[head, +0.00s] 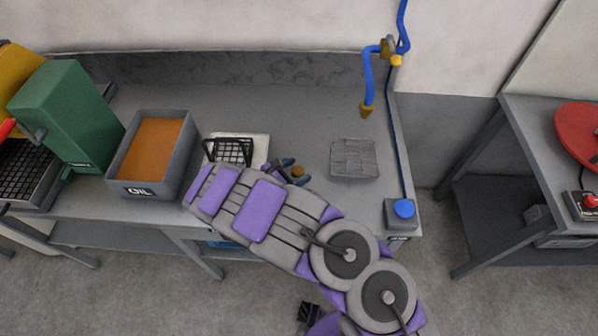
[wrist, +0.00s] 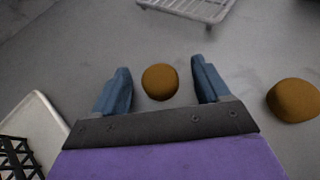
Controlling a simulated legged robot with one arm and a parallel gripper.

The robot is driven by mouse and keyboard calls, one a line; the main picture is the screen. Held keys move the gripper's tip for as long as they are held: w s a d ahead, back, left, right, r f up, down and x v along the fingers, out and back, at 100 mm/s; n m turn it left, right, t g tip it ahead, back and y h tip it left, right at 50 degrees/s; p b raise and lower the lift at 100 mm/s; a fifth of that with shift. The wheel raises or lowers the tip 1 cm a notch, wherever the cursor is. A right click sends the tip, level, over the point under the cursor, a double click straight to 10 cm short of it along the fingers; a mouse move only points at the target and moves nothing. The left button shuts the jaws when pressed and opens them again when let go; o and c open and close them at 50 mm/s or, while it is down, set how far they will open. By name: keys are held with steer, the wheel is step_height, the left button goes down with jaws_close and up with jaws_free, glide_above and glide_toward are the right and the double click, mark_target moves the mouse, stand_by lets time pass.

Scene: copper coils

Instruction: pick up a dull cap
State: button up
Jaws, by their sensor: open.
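In the wrist view a dull brown-orange cap (wrist: 160,81) lies on the grey bench top between the two blue fingers of my gripper (wrist: 160,88). The fingers are open, one on each side, with a gap on both sides of the cap. A second dull brown cap (wrist: 293,100) lies to the right, outside the fingers. In the head view my gripper (head: 290,168) is low over the bench, with a small brown cap (head: 298,172) by its fingers. My arm hides part of the bench there.
A black basket (head: 230,150) on a white tray (head: 262,141) stands just left of my gripper. The oil bin (head: 151,186) is further left. A wire rack (head: 354,158) and a blue button box (head: 402,213) are to the right. A blue hose (head: 367,80) hangs at the back.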

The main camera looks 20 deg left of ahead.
steer(key=shift+a+f, duration=0.15)
steer(key=shift+a, duration=0.4)
steer(key=shift+c, duration=1.2)
steer(key=shift+s+d, duration=0.15)
steer(key=shift+d, duration=0.3)
steer(key=c, duration=0.9)
steer(key=shift+r, duration=0.2)
